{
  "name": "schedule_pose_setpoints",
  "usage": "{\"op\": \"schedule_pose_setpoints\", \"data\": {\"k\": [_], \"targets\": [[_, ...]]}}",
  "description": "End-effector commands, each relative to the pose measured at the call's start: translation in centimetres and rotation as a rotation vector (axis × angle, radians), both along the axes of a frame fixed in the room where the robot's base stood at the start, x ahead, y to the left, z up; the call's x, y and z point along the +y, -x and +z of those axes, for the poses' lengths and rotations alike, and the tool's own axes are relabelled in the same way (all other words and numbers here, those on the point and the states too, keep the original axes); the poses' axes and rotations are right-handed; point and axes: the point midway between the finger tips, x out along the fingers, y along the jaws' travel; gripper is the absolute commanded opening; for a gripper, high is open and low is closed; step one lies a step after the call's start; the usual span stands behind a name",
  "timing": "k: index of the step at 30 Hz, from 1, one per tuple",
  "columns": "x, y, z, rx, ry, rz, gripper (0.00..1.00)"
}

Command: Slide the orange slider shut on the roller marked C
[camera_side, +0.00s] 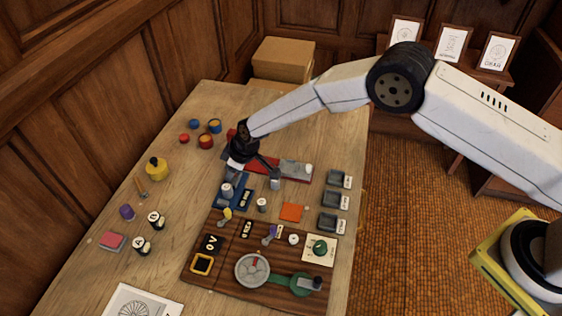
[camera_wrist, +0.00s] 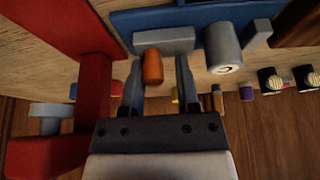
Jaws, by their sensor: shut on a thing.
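A blue board (camera_side: 233,203) lies on the table, and its edge also shows in the wrist view (camera_wrist: 197,14). On it, in the wrist view, a grey roller marked C (camera_wrist: 223,48) stands right of a grey block (camera_wrist: 165,41). The short orange slider (camera_wrist: 152,67) is between my fingers, in front of that block and apart from the roller. My gripper (camera_wrist: 160,82) is shut on the slider; a gap shows at the right finger in this view. In the side view my gripper (camera_side: 235,166) is low at the board's far end and hides the slider.
A red board (camera_side: 294,176) with grey parts lies close behind the blue one. A brown panel (camera_side: 222,285) with dials and levers fills the front. Small grey trays (camera_side: 338,178) stand at right; cups, balls and rollers lie at left.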

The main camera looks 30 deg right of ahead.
Motion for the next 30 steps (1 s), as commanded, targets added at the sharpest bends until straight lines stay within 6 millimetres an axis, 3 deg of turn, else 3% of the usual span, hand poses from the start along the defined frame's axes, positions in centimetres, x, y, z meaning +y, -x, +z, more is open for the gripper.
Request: {"op": "schedule_pose_setpoints", "data": {"k": [1,30], "targets": [[-0.29,0.83,-1.25,0.022,0.013,0.006,0.00],[0.19,1.32,-1.24,0.024,0.015,0.008,0.00]]}}
